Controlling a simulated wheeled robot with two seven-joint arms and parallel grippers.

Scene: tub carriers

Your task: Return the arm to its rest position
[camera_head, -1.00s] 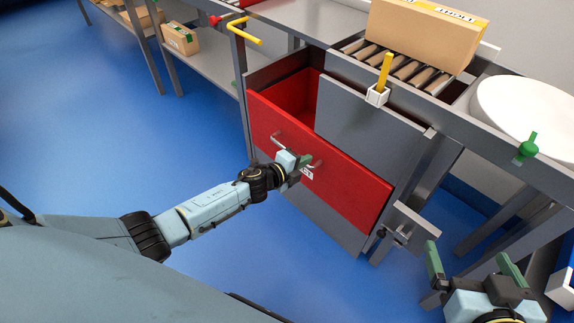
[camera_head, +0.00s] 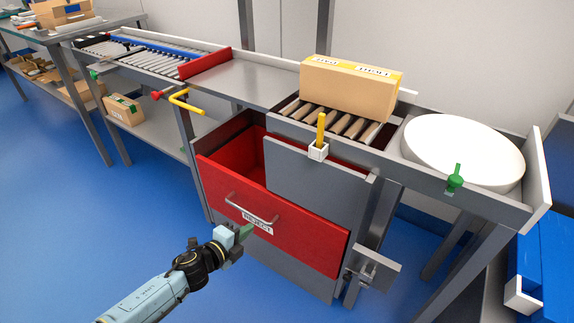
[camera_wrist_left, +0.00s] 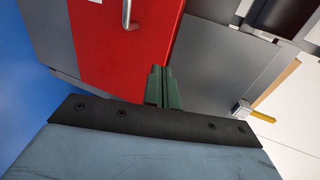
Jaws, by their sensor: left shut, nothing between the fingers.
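My left gripper (camera_head: 245,232) is shut and empty, in front of the red drawer (camera_head: 310,244) and apart from its handle as far as the head view shows. In the left wrist view its green fingertips (camera_wrist_left: 162,88) are together, with the red drawer front (camera_wrist_left: 125,60) and its metal handle (camera_wrist_left: 128,14) beyond them. The drawer is pulled partly out of the grey cabinet and has a white "REJECT" label (camera_head: 257,222) under the handle (camera_head: 250,211). My right gripper is in neither view now.
Above the drawer stands a conveyor bench with a cardboard box (camera_head: 350,90) on rollers, a white round dish (camera_head: 462,150), a yellow lever (camera_head: 320,128) and a green knob (camera_head: 455,180). A metal bracket (camera_head: 372,268) juts out at the cabinet's lower right. Blue floor is clear at left.

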